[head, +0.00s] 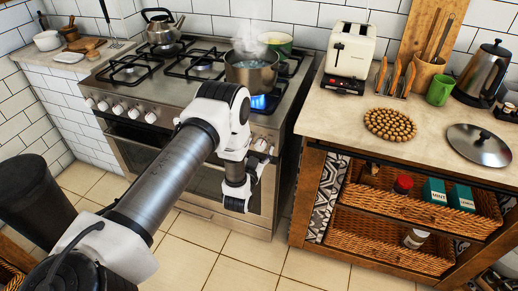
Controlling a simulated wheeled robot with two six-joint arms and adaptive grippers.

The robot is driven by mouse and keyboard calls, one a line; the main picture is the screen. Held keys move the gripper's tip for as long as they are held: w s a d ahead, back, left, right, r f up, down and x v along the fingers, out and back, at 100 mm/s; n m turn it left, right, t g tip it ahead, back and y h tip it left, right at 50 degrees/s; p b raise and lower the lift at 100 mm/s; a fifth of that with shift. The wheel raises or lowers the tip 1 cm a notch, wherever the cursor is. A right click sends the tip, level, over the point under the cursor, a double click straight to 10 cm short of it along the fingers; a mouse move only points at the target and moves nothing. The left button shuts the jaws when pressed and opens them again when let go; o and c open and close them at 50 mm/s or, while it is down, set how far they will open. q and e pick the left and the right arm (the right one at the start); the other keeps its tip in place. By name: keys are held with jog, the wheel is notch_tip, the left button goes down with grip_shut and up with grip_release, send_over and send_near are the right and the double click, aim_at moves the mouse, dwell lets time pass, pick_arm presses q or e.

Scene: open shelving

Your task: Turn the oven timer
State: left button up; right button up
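The oven (137,152) is a steel range with a row of pale knobs (118,109) along its front panel. More knobs show at the panel's right end (262,145). I cannot make out which control is the timer; my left arm covers the middle of the panel. My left gripper (240,190) is at the lower end of the wrist, in front of the oven's right part and below the knob row. Its fingers are too small and hidden to tell open from shut, or whether they touch the oven. My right gripper is out of view.
A steaming pot (252,76) stands over a blue flame (260,102) just above the wrist. A kettle (162,28) and a green pot (276,42) are also on the hob. A wooden counter unit (309,170) borders the oven's right; a black bin (32,195) stands left.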

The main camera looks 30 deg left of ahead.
pick_arm(q)
jog(key=v, duration=0.7)
jog(key=shift+s, duration=0.25)
jog(key=s+d+f+m+g+h+p, duration=0.1)
jog(key=s+d+f+g+h, duration=0.3)
jog(key=s+d+f+g, duration=0.45)
jog(key=s+g, duration=0.2)
jog(key=s, duration=0.4)
jog(key=s+d+f+g+h, duration=0.1)
jog(key=s+g, duration=0.3)
jog(key=s, duration=0.4)
jog(key=s+d+f+g, duration=0.2)
jog(key=s+g, duration=0.1)
jog(key=s, duration=0.5)
jog(key=shift+d+n+h, duration=0.3)
jog(key=shift+n, duration=0.1)
